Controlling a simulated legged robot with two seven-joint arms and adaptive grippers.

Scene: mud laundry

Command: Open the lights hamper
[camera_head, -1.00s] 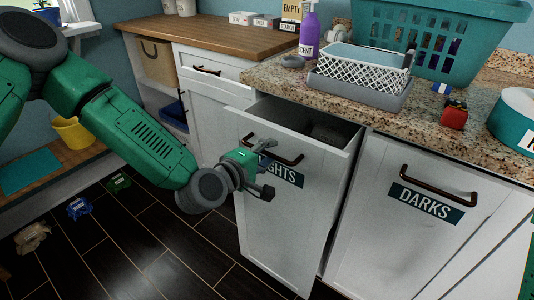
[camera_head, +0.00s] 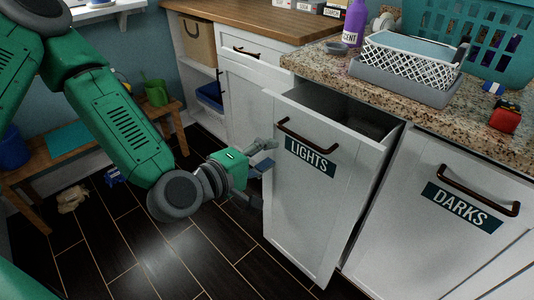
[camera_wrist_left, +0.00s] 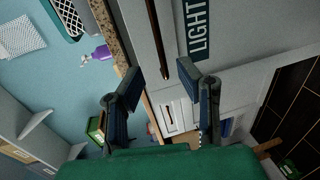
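The lights hamper (camera_head: 315,215) is a white tilt-out front with a dark "LIGHTS" label (camera_head: 311,157) and a bronze bar handle (camera_head: 306,136). It is tilted out from the cabinet, with its dark inside showing at the top. My left gripper (camera_head: 266,157) is beside the hamper's left edge, left of the handle and apart from it. In the left wrist view its two fingers (camera_wrist_left: 165,80) are spread with nothing between them. The handle (camera_wrist_left: 159,38) and part of the label (camera_wrist_left: 197,30) show beyond the fingertips. My right gripper is not in view.
The closed darks hamper (camera_head: 435,225) is to the right. The granite counter (camera_head: 440,112) above holds a white basket (camera_head: 410,55), a purple bottle (camera_head: 354,24), a red object (camera_head: 505,117) and a teal laundry basket (camera_head: 480,40). A wooden bench (camera_head: 60,150) stands at left. Dark floor is clear in front.

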